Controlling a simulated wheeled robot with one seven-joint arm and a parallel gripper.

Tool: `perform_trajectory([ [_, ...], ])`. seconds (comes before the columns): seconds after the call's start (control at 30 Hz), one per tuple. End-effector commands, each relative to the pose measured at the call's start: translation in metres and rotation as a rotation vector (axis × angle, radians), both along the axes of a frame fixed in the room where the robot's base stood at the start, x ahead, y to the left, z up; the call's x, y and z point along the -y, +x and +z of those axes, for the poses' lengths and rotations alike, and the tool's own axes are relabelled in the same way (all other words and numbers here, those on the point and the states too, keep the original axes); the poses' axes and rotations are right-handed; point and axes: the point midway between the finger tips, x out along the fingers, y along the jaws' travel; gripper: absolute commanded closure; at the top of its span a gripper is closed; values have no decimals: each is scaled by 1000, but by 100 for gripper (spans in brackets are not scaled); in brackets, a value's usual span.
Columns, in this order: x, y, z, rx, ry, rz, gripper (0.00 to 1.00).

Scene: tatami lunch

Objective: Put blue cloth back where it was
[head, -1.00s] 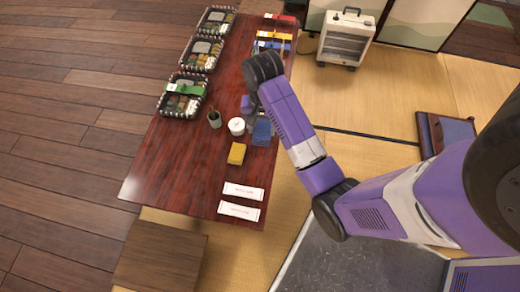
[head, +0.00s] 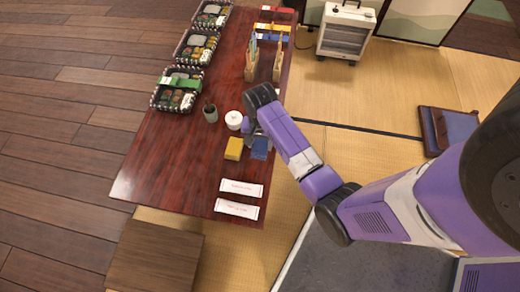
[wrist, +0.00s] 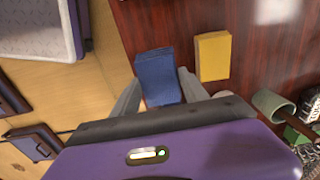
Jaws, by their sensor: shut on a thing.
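The folded blue cloth (head: 260,147) is at the right edge of the dark red table (head: 165,165), just right of the folded yellow cloth (head: 234,148). My gripper (wrist: 157,88) is shut on the blue cloth. In the wrist view the blue cloth (wrist: 157,72) sits between the two grey fingers, with a gap between it and the yellow cloth (wrist: 212,56). I cannot tell whether the blue cloth touches the tabletop. In the head view my wrist hides most of the fingers.
Two white paper packets (head: 240,189) lie nearer. Lunch boxes (head: 177,90) line the left edge. Wooden holders (head: 251,66) stand farther back. The table's near left is clear.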

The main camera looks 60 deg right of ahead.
Motion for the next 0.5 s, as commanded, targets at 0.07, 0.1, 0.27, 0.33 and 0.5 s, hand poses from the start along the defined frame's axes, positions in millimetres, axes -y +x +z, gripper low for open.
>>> perform_trajectory([
  [0.07,0,0,-5,0,0,0,81],
  [0.1,0,0,-9,-1,1,0,81],
  [0.27,0,-1,-34,-3,1,0,81],
  [0.33,0,0,-42,-1,1,0,81],
  [0.5,0,0,-43,0,0,0,81],
])
